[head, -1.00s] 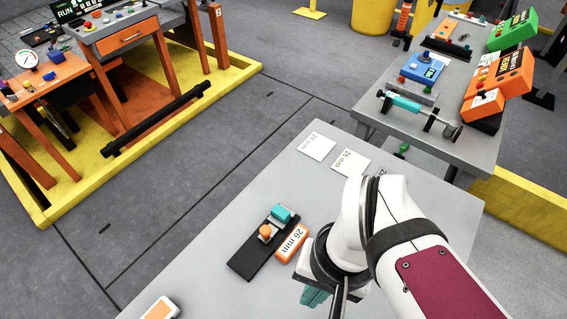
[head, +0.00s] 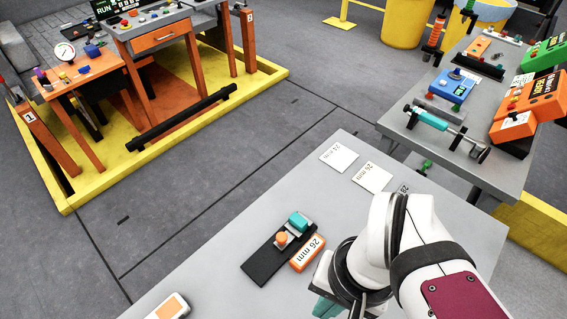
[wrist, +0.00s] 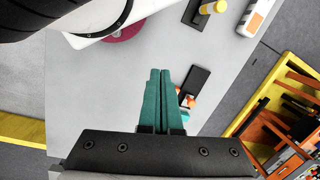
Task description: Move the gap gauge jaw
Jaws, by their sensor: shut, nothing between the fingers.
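The gap gauge has a black base bar (head: 264,265) with a teal jaw block (head: 299,221) and an orange knob (head: 282,239). It lies on the grey table, with an orange-edged "26 mm" block (head: 308,254) beside it. In the wrist view its black base (wrist: 197,80) shows just right of my fingers, and the fingers hide part of the jaw end. My gripper (wrist: 160,72) has its two teal fingers pressed together and empty. In the head view the fingers (head: 325,306) are partly hidden by my wrist, below and right of the gauge.
White cards (head: 372,178) lie along the far side of the grey table (head: 230,285). An orange and white box (head: 169,307) sits near its front edge. Another bench (head: 470,115) with devices stands at right, and an orange workbench (head: 83,68) at left. The table's left part is mostly clear.

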